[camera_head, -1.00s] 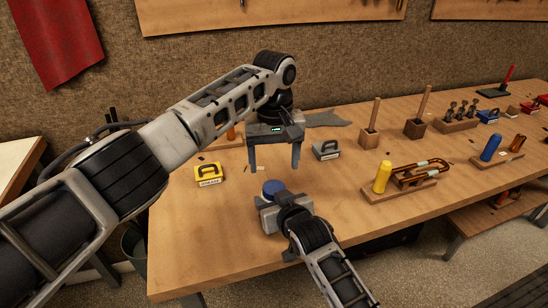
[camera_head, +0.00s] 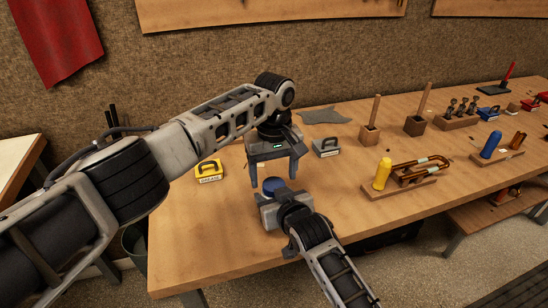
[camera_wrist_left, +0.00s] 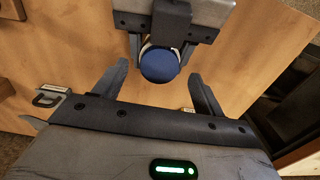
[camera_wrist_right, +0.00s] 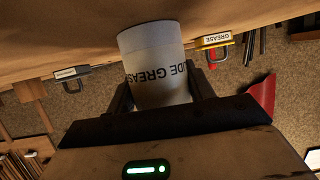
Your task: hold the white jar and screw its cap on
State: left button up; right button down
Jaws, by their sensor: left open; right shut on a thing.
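The white jar (camera_wrist_right: 155,65), with dark lettering, is held in my right gripper (camera_head: 272,208), whose fingers grip its sides in the right wrist view. The blue cap (camera_head: 273,186) sits at the jar's top; in the left wrist view it is a round blue disc (camera_wrist_left: 160,65) with a thin pale strip of jar beside it. How tightly it is seated cannot be told. My left gripper (camera_head: 273,180) is open above it, pointing down. Its fingers stand on either side of the cap, apart from it.
A yellow grease box (camera_head: 208,173) stands left of the grippers on the table (camera_head: 215,240), and a grey box (camera_head: 326,148) stands to the right. A wooden rack with a yellow cylinder (camera_head: 382,174) is farther right. The front of the table is clear.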

pick_arm(q)
jog(key=shift+f, duration=1.1)
jog(key=c, duration=1)
jog(key=m, duration=0.6)
jog(key=shift+m, duration=0.3)
jog(key=shift+c, duration=0.2)
jog(key=o, duration=1.1)
